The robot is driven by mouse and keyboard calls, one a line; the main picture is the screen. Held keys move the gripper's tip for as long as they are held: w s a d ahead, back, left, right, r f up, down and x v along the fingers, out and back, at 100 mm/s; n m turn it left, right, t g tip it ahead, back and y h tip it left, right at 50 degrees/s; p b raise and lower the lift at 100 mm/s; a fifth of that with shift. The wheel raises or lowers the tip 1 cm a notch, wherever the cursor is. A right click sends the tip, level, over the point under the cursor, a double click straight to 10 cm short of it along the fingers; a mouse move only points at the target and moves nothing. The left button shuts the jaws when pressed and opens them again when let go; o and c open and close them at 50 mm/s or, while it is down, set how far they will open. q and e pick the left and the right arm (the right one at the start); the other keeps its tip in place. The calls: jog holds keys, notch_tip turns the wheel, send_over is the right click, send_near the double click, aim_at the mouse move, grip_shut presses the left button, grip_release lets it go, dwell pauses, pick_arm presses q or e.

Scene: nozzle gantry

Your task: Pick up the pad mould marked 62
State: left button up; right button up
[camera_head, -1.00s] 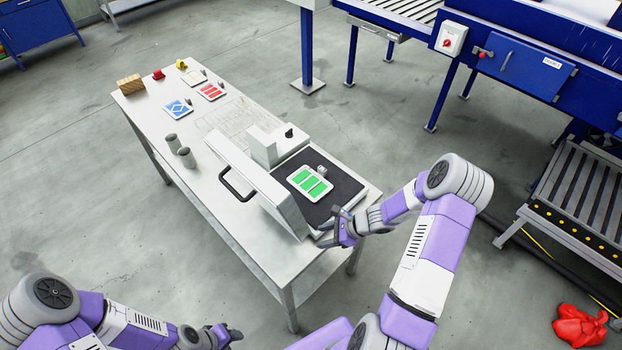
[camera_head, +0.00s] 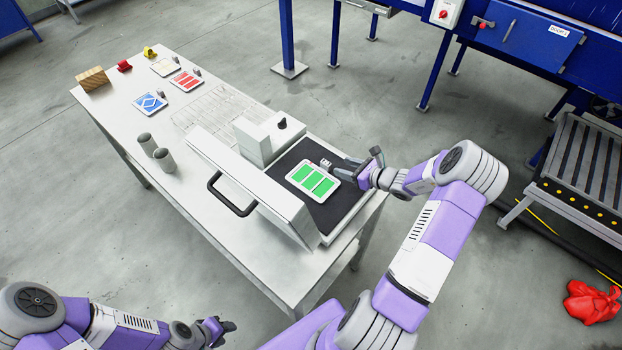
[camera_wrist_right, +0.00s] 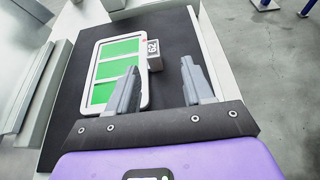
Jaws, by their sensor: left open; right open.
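The pad mould (camera_head: 313,182) is a white plate with green bars, lying on the black bed of the press-like machine. My right gripper (camera_head: 350,166) is open and low over the bed, beside the mould. In the wrist view its fingers (camera_wrist_right: 160,65) point toward the block, which lies ahead between them; neither visibly grips it. My left gripper (camera_head: 226,330) is open and empty, off the table's near side.
The machine's raised lid with a black handle (camera_head: 230,196) stands left of the bed (camera_head: 330,212). Blue (camera_head: 150,103), red (camera_head: 186,81) and pale (camera_head: 165,66) plates lie at the table's far end.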

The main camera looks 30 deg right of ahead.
aim_at(326, 163)
jog(key=shift+w+a+f, duration=0.2)
jog(key=shift+w+a, duration=0.15)
jog(key=shift+w, duration=0.2)
jog(key=x, duration=0.5)
jog(key=shift+a+r, duration=0.15)
jog(key=shift+a, duration=0.25)
jog(key=shift+c, duration=0.5)
jog(key=shift+w, duration=0.1)
grip_shut()
